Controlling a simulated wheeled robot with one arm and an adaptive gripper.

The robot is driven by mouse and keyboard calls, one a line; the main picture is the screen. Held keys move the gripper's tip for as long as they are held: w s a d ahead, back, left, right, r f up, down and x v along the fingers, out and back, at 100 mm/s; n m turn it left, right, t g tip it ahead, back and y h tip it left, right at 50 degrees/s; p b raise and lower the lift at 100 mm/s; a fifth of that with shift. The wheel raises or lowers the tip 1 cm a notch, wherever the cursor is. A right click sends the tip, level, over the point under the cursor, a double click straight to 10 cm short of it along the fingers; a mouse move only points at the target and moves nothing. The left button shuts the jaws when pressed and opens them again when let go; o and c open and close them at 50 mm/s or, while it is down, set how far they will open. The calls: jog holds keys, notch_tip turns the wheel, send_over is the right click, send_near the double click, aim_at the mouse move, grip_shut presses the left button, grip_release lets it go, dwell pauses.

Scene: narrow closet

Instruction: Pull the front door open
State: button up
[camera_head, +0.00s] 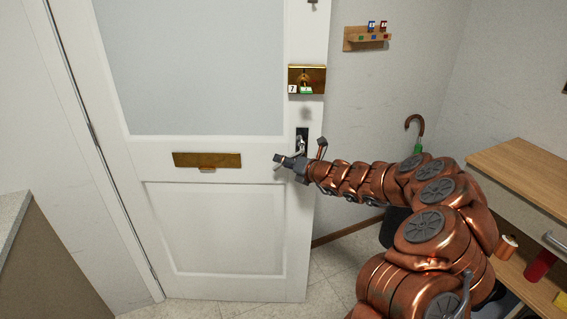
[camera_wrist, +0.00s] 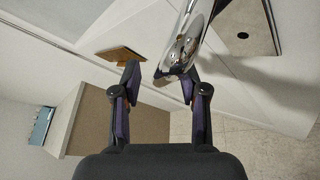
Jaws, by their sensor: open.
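The front door (camera_head: 215,230) is white with a frosted glass pane (camera_head: 190,60). Its chrome lever handle (camera_wrist: 187,40) sits on a plate (camera_head: 302,134) near the door's right edge. My gripper (camera_head: 279,163) is at the handle, in front of the door. In the wrist view my gripper (camera_wrist: 160,82) has its two fingers apart, with the lever's end between the fingertips, nearer the right one. I cannot tell if either finger touches it. My gripper hides part of the lever in the head view. I cannot tell whether the door is ajar.
A brass lock box (camera_head: 307,79) is above the handle and a brass mail slot (camera_head: 207,160) is to its left. A grey-topped cabinet (camera_head: 10,215) stands at left. A wooden shelf unit (camera_head: 525,160) and a hooked umbrella (camera_head: 416,125) are at right. Some tiled floor (camera_head: 330,275) is clear.

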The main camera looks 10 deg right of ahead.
jog(key=v, duration=1.1)
jog(key=shift+s, duration=0.35)
jog(key=shift+d+r, duration=0.15)
